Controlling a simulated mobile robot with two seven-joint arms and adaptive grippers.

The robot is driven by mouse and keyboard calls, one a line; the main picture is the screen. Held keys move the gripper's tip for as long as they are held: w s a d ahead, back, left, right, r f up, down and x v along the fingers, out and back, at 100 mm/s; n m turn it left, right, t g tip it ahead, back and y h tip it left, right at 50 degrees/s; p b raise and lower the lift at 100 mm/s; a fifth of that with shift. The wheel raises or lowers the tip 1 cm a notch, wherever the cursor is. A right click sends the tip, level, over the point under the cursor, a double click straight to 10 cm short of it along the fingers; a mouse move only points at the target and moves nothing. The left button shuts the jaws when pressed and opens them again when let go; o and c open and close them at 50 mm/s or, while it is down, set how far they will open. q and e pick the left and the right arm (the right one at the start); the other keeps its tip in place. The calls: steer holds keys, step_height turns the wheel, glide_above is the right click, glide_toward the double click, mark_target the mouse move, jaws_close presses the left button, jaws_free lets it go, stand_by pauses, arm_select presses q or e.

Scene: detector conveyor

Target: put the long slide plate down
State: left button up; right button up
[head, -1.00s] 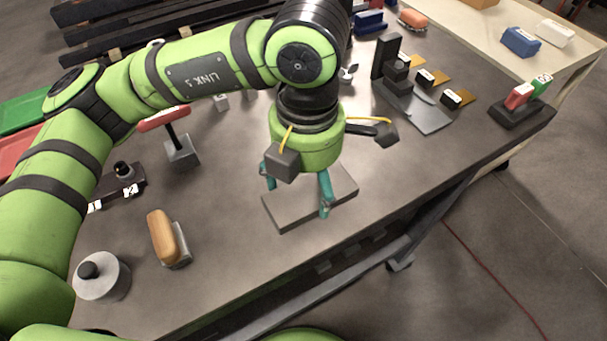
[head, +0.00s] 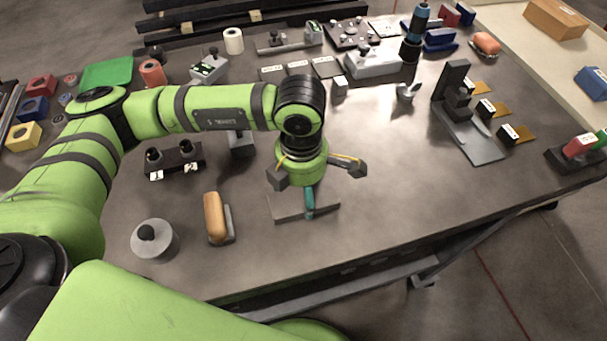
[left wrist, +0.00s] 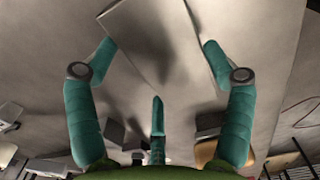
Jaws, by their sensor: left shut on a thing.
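The long slide plate (head: 326,210) is a flat grey slab under my left gripper (head: 309,208), near the front edge of the table in the head view. My left gripper is shut on the plate, with its teal fingers around it. In the left wrist view the plate (left wrist: 152,38) shows at the top between the two side fingertips of the left gripper (left wrist: 160,46). The third finger stands at lower centre. I cannot tell whether the plate's underside touches the table (head: 385,215). My right gripper is not in view.
A tan-handled block (head: 214,216) and a round grey weight with a black knob (head: 155,240) stand left of the plate. A black stand with a grey base (head: 472,142) is to the right. The tabletop between plate and stand is clear.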

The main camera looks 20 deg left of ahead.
arm_select(q)
steer(key=shift+f, duration=0.15)
steer(key=shift+f, duration=0.1)
steer(key=shift+f+b, duration=0.1)
steer(key=shift+b, duration=0.2)
steer(key=o, duration=1.6)
